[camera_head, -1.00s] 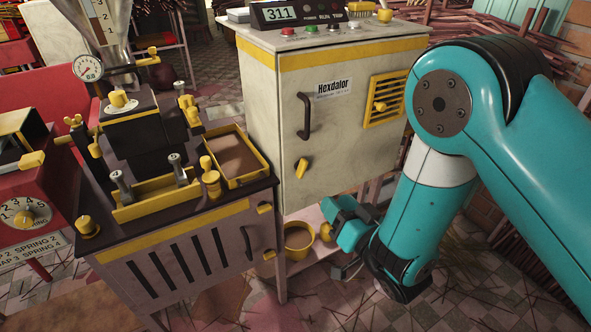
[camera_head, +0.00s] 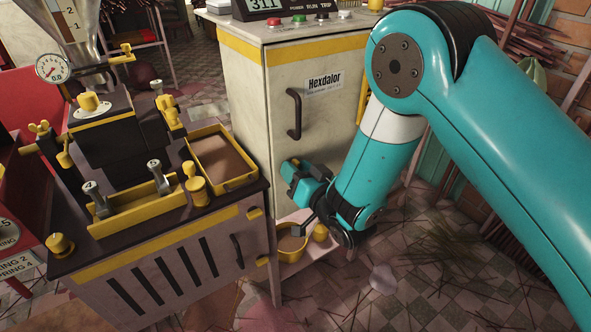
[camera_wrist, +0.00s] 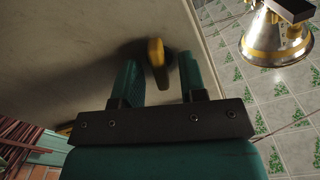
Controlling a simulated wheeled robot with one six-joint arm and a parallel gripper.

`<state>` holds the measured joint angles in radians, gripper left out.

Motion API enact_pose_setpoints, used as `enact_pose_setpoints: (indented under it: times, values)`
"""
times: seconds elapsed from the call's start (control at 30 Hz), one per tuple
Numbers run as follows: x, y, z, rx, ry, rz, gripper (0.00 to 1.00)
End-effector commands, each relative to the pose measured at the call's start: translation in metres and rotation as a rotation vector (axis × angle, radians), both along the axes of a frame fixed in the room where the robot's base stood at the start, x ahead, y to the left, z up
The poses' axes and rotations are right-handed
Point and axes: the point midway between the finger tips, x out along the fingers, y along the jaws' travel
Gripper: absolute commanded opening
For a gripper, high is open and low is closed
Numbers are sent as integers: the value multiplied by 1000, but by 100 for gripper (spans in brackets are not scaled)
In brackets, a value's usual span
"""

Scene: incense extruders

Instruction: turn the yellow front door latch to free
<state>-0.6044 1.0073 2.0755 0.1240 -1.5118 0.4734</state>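The yellow front door latch (camera_wrist: 157,52) shows in the wrist view as a small upright tab on the pale cabinet door (camera_wrist: 85,45). It lies between my two dark green fingers, nearer the right one, with a gap on each side. My gripper (camera_wrist: 160,66) is open around it. In the head view my gripper (camera_head: 298,172) is in front of the lower part of the Hexdalor cabinet door (camera_head: 318,125) and hides the latch. I cannot tell how deep the fingertips reach.
A dark door handle (camera_head: 294,113) is above my gripper. The low black-topped bench (camera_head: 120,240) with yellow fittings stands close on the left. A yellow bucket (camera_head: 291,246) sits on a low shelf below my gripper. Tiled floor is open at the lower right.

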Motion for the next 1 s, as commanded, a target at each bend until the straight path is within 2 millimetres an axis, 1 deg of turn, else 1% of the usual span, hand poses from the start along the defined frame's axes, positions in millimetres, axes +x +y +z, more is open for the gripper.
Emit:
enact_pose_setpoints:
  times: [0.03,0.07,0.1,0.17,0.2,0.23,0.47,0.67,0.87,1.0]
  values:
    - [0,0,0,0,0,1,38]
    - [0,0,0,0,0,1,34]
    - [0,0,0,0,0,1,24]
    - [0,0,0,0,0,0,11]
    - [0,0,0,0,0,0,2]
    - [0,0,0,0,0,0,0]
    - [0,-1,0,-5,-4,-1,0]
    - [0,-1,-1,-48,-34,-2,0]
    - [0,-1,-3,-151,-105,-2,0]
    - [0,0,-3,-253,-175,-2,0]
